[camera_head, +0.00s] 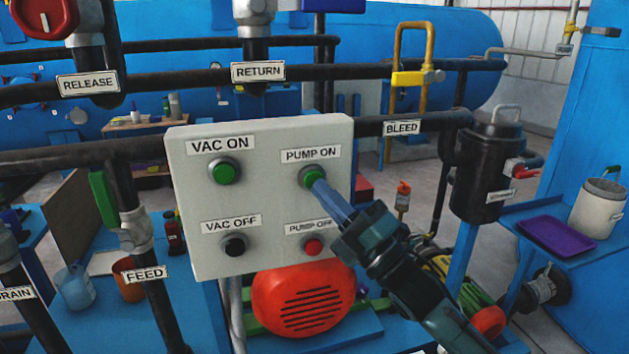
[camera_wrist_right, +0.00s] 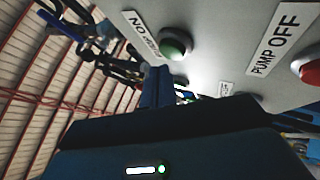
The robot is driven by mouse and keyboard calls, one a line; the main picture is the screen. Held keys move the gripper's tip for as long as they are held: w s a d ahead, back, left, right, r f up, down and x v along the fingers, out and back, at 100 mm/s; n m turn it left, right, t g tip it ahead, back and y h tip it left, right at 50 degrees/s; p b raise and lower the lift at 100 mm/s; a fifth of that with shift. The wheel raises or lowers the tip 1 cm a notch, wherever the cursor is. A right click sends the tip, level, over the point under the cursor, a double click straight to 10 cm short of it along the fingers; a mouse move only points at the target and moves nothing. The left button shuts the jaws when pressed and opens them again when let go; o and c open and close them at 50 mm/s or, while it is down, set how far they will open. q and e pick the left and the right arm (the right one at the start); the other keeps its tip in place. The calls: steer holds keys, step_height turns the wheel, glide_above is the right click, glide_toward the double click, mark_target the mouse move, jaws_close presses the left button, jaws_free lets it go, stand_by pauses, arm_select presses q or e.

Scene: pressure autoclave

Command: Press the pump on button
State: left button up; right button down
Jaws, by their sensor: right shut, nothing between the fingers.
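The green pump on button (camera_head: 312,175) sits under its PUMP ON label at the upper right of the pale control panel (camera_head: 262,190). My right gripper (camera_head: 320,184) is shut and empty. Its fingertips are at the lower edge of this button in the head view and cover a little of it. The wrist view shows the same green button (camera_wrist_right: 175,43) just beyond the blue fingers (camera_wrist_right: 157,75). I cannot tell whether the fingertips touch it. My left gripper is not in view.
The red pump off button (camera_head: 313,247) is below, close to my right gripper. Dark pipes (camera_head: 190,82) run behind the panel, and a black canister (camera_head: 487,170) stands at right.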

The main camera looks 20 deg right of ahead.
steer(key=shift+w, duration=0.15)
stand_by(0.7)
steer(key=shift+w, duration=0.3)
